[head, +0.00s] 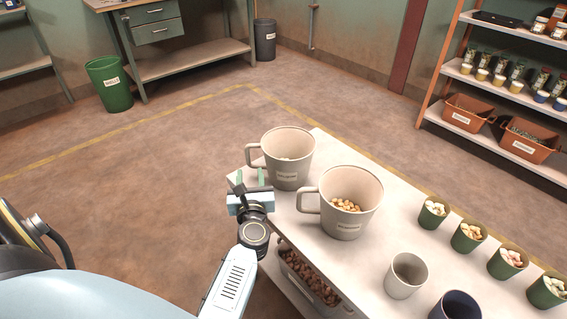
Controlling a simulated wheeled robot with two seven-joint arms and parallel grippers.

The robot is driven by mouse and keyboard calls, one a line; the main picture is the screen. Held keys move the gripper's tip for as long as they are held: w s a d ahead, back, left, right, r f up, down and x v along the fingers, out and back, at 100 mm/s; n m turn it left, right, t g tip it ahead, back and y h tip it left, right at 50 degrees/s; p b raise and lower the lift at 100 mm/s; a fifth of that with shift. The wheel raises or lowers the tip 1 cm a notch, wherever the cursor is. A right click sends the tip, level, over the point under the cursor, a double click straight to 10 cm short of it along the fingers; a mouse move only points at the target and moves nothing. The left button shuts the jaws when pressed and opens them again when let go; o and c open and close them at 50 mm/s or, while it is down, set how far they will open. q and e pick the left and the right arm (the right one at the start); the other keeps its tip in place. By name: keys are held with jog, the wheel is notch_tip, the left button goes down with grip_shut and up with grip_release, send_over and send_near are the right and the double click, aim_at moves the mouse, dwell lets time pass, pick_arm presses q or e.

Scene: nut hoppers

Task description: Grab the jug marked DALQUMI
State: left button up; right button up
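Two large beige jugs with handles on their left sides stand on the white table. The farther jug (286,176) has pale contents low inside and a small label on its front. The nearer jug (340,219) holds tan nuts and also has a label. Both labels are too small to read, so I cannot tell which is DALQUMI. My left gripper (250,176) is at the table's left edge, just below the farther jug's handle. Its two greenish fingers are apart, with nothing seen held between them. My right gripper is out of view.
On the white table (292,222) stand a light cup (406,275), a dark blue cup (456,306) and several green cups of nuts to the right. A bin of brown nuts (308,278) sits below. Shelves (485,84) stand at right; open floor lies beyond.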

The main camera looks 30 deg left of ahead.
aim_at(248, 157)
pick_arm(q)
jog(key=x, duration=0.6)
jog(key=shift+a+b, duration=0.3)
grip_shut()
